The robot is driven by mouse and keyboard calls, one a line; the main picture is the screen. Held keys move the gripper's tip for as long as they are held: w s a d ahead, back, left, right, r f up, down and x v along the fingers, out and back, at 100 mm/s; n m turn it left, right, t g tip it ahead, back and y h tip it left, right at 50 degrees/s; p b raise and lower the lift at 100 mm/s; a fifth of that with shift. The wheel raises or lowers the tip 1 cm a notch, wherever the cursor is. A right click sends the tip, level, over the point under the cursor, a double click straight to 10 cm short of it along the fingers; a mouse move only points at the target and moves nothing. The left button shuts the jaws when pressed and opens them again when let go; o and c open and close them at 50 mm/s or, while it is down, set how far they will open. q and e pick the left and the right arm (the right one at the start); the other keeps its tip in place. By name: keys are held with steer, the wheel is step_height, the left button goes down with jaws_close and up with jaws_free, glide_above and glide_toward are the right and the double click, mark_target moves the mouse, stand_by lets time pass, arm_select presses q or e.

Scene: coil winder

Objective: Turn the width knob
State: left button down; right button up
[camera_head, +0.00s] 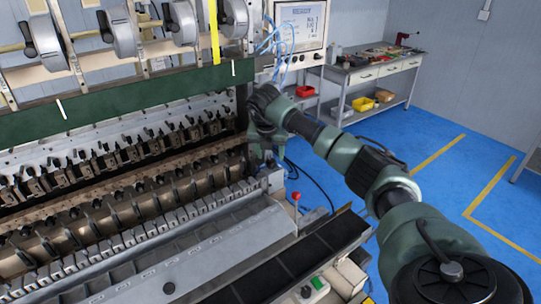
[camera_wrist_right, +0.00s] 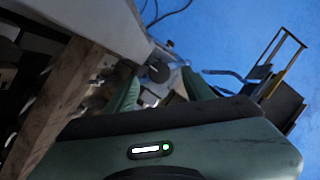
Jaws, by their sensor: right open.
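In the right wrist view a dark round knob (camera_wrist_right: 158,72) sits on a pale metal part of the coil winder, in line with the gap between my green fingers. No label on it is readable, so I cannot tell for sure that it is the width knob. My right gripper (camera_wrist_right: 160,76) is open and empty, with one finger to each side of the knob; contact cannot be made out. In the head view my right gripper (camera_head: 263,152) points down at the right end of the winder (camera_head: 215,232), and hides the knob. My left gripper is in neither view.
A control box with a green button (camera_head: 317,283) is at the front. A screen (camera_head: 300,27) hangs behind with blue cables. A workbench (camera_head: 370,70) stands at the back; blue floor at right is open.

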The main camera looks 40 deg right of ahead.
mark_target(271, 160)
steer(key=shift+p+x, duration=0.4)
steer(key=shift+x, duration=1.3)
jaws_close()
